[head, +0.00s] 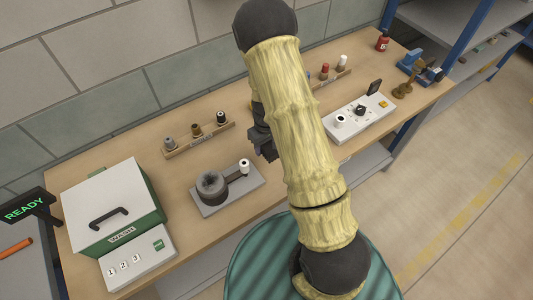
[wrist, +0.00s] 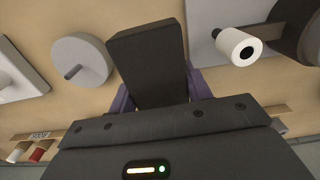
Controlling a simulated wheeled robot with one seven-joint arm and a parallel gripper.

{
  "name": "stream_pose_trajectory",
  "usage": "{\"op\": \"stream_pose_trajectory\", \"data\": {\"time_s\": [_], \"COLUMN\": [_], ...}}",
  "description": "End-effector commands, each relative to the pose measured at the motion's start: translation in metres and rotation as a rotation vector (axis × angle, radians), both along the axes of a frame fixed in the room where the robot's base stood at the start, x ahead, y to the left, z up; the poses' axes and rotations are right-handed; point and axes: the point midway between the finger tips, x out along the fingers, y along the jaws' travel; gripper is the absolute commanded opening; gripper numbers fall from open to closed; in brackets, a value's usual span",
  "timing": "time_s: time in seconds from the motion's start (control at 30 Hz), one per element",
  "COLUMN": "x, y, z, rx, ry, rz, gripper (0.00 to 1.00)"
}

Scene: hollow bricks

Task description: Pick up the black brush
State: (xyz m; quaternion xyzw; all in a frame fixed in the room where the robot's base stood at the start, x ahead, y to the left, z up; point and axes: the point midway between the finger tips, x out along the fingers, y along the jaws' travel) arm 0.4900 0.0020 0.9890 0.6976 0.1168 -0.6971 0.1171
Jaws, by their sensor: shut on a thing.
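A black block-shaped thing (wrist: 148,65), which looks like the black brush, sits between the purple fingers of my gripper in the wrist view. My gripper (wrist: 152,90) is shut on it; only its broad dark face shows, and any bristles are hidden. In the head view my gripper (head: 264,143) is over the middle of the bench, dark and partly hidden behind my pale arm. I cannot make out the brush in that view, nor tell whether it touches the bench.
A grey plate (head: 228,190) with a dark ring and white-ended lever lies left of my gripper. A small rack (head: 198,140), a green-and-white WASH box (head: 110,215), a white control panel (head: 357,119) and a back rack (head: 330,78) also stand on the wooden bench (head: 185,180).

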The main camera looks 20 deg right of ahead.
Motion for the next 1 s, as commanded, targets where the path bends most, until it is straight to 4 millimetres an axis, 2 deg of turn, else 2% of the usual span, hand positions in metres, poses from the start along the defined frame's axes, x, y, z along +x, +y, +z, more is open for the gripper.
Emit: {"op": "stream_pose_trajectory", "data": {"time_s": [0.1,0.23,0.77,0.8,0.87,1.0], "x": [0.001,0.000,0.000,0.000,0.000,0.000], "y": [0.000,0.000,0.000,0.000,0.000,0.000], "z": [0.015,0.023,0.025,0.025,0.025,0.025], "rx": [0.000,0.000,0.000,0.000,0.000,0.000], "ry": [-0.003,0.000,0.001,0.001,0.001,0.001], "rz": [0.002,-0.001,0.000,0.000,0.000,-0.001], "gripper": [0.20,0.20,0.20,0.43,0.31,0.31]}}
